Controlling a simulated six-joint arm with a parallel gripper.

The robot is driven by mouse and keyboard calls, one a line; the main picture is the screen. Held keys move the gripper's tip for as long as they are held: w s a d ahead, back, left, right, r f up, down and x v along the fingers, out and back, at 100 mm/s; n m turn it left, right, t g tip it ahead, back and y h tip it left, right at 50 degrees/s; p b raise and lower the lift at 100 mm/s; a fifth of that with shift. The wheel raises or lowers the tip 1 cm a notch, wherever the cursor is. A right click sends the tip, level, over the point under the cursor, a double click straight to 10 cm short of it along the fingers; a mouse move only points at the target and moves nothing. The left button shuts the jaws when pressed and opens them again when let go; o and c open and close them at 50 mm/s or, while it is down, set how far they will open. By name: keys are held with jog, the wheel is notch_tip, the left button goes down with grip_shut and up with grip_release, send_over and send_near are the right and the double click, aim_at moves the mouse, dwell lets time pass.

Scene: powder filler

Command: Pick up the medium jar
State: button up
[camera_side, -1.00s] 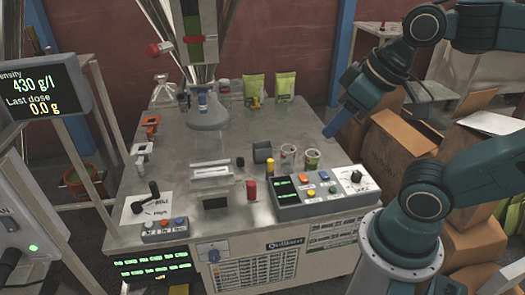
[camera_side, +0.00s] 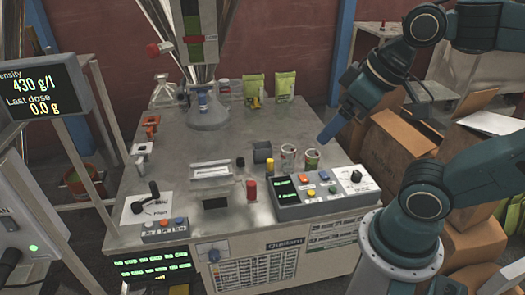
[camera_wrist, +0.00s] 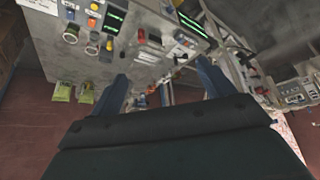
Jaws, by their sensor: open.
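I cannot tell which one is the medium jar. My gripper (camera_side: 324,139) hangs above and behind the right jar in the side view, apart from both. In the wrist view its two blue fingers (camera_wrist: 163,85) are spread wide with nothing held between them.
The filler nozzle (camera_side: 207,110) and green bags (camera_side: 255,87) are at the back. Bare table lies behind the jars.

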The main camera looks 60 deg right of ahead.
jog(key=shift+w, duration=0.1)
